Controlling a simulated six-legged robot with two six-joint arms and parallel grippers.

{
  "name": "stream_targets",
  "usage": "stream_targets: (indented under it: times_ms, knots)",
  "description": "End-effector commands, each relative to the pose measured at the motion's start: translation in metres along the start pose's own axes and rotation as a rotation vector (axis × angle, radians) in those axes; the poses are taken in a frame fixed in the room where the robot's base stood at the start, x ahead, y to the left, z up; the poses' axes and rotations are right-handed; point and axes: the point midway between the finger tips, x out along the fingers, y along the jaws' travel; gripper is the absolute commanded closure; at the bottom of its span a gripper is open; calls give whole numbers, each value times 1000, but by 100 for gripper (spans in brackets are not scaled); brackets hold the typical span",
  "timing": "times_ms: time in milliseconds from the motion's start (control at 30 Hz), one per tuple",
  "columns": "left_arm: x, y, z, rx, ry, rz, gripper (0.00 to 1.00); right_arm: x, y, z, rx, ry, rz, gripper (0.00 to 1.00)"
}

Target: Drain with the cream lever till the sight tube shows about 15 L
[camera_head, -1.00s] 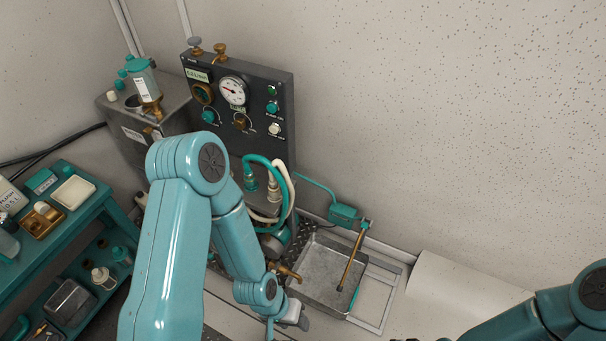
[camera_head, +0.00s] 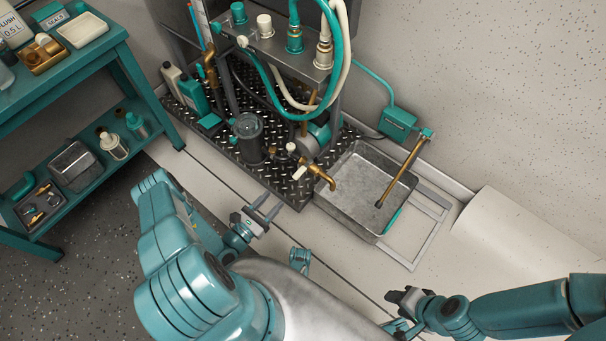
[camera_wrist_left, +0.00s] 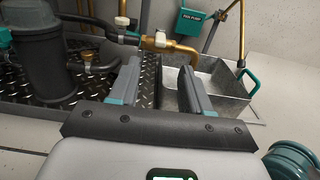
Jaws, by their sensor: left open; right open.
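A brass drain spout (camera_head: 322,175) reaches over the metal tray (camera_head: 378,235). A small cream lever (camera_head: 299,172) sits on the spout's valve; it also shows in the left wrist view (camera_wrist_left: 160,40). A second pale knob (camera_head: 291,147) is on the pipe just behind. My left gripper (camera_head: 268,206) is open and empty, in front of the checkered plate, short of the lever. In the left wrist view its fingers (camera_wrist_left: 159,68) point toward the spout, with a gap between. My right gripper (camera_head: 398,303) is open and empty over the floor at lower right. I cannot make out a sight tube level.
Teal and cream hoses (camera_head: 341,55) hang above the plate (camera_head: 290,190). A dark canister (camera_head: 248,137) stands left of the spout. A brass pipe (camera_head: 403,168) leans over the tray from a teal box (camera_head: 397,122). A teal shelf cart (camera_head: 95,60) stands at left. Floor in front is clear.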

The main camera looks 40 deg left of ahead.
Motion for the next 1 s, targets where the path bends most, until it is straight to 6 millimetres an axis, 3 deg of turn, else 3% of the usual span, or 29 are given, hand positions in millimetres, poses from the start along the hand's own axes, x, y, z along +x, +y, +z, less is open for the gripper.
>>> stream_targets:
  times_ms: [167, 600, 800, 1000]
  knots:
    - [28, -2, 1, 1, -4, -7, 52, 5, 2, -1, 3, 3, 0, 57]
    - [130, -2, 0, 1, -4, -7, 52, 26, 14, -8, 19, 20, 2, 57]
    - [155, -2, 1, -1, -2, -6, 52, 31, 17, -10, 24, 24, 3, 57]
    - [161, -2, 2, -2, 0, -4, 52, 31, 18, -10, 25, 25, 3, 57]
